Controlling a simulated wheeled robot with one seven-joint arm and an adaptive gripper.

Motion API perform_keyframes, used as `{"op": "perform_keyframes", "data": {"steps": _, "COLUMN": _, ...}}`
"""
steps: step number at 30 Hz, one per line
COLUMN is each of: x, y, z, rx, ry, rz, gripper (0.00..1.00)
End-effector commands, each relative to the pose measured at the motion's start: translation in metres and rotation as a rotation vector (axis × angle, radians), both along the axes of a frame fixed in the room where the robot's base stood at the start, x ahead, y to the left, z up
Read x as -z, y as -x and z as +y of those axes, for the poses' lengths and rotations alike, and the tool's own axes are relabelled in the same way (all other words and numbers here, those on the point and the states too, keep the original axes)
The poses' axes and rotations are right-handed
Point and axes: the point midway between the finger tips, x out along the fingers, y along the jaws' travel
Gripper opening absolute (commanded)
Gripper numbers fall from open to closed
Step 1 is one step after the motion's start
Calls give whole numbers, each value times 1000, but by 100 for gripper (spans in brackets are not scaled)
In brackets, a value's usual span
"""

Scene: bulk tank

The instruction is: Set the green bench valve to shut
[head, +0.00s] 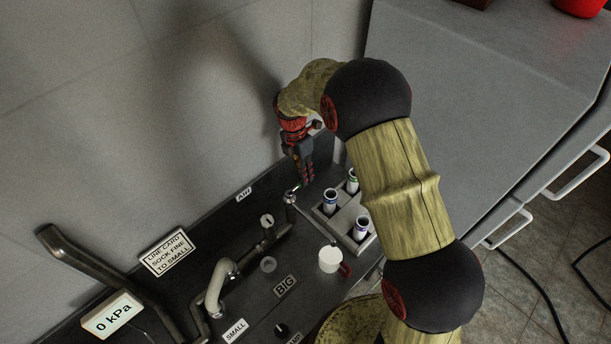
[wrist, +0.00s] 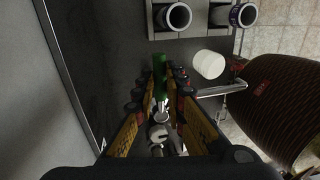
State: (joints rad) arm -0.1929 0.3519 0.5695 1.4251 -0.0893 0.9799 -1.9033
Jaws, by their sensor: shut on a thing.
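The green bench valve shows as a green handle (wrist: 160,72) between my fingers in the wrist view, with metal fittings below it. In the head view only a small bit of green shows at my fingertips, above a metal fitting (head: 290,196) on the dark bench. My gripper (head: 303,178) points down there, and in the wrist view its fingers (wrist: 160,90) close on the handle from both sides. The fingers hide part of the handle, and I cannot read its exact turn.
A grey rack (head: 348,212) with several tubes stands just right of the valve. A white round cap (head: 330,259) sits in front of the rack. Metal pipework (head: 217,285), a "0 kPa" display (head: 112,314) and labels lie to the left. The wall is close behind my gripper.

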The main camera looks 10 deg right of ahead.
Motion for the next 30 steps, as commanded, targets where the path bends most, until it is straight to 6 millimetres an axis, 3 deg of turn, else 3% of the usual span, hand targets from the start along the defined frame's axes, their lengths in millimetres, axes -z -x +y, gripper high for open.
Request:
{"op": "perform_keyframes", "data": {"steps": 16, "x": -2, "y": -4, "z": 2, "rx": -29, "ry": -1, "rz": -7, "gripper": 0}}
{"op": "perform_keyframes", "data": {"steps": 17, "x": -2, "y": -4, "z": 2, "rx": -29, "ry": -1, "rz": -8, "gripper": 13}}
{"op": "perform_keyframes", "data": {"steps": 18, "x": -2, "y": -4, "z": 2, "rx": -29, "ry": -1, "rz": -8, "gripper": 15}}
{"op": "perform_keyframes", "data": {"steps": 26, "x": -1, "y": -3, "z": 1, "rx": -27, "ry": -1, "rz": -4, "gripper": 30}}
{"op": "perform_keyframes", "data": {"steps": 30, "x": -1, "y": -2, "z": 1, "rx": -27, "ry": 0, "rz": -2, "gripper": 31}}
